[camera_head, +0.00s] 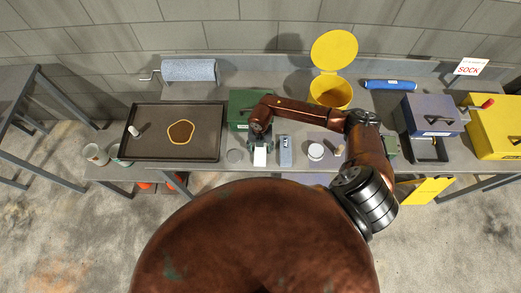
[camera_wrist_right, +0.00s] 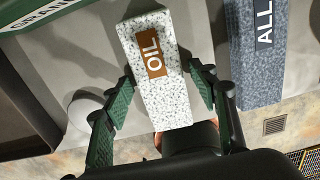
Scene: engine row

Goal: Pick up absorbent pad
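A white speckled absorbent pad with a brown OIL label (camera_wrist_right: 162,85) lies between the two green fingers of my right gripper (camera_wrist_right: 160,75) in the right wrist view. The fingertips are close beside its two long edges. Whether they touch it I cannot tell. In the head view the white pad (camera_head: 260,157) shows just below my right gripper (camera_head: 260,143), over the table. A blue-grey speckled pad labelled ALL (camera_wrist_right: 262,55) lies to its right, apart from the gripper; it also shows in the head view (camera_head: 285,151). My left gripper is not in view.
A dark tray (camera_head: 200,115) with a brown puddle is at left. A green box (camera_head: 240,104) and a yellow bin with raised lid (camera_head: 331,90) stand behind. A round white thing (camera_head: 316,151) lies right of the pads. A grey roll (camera_head: 188,71) stands at the back.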

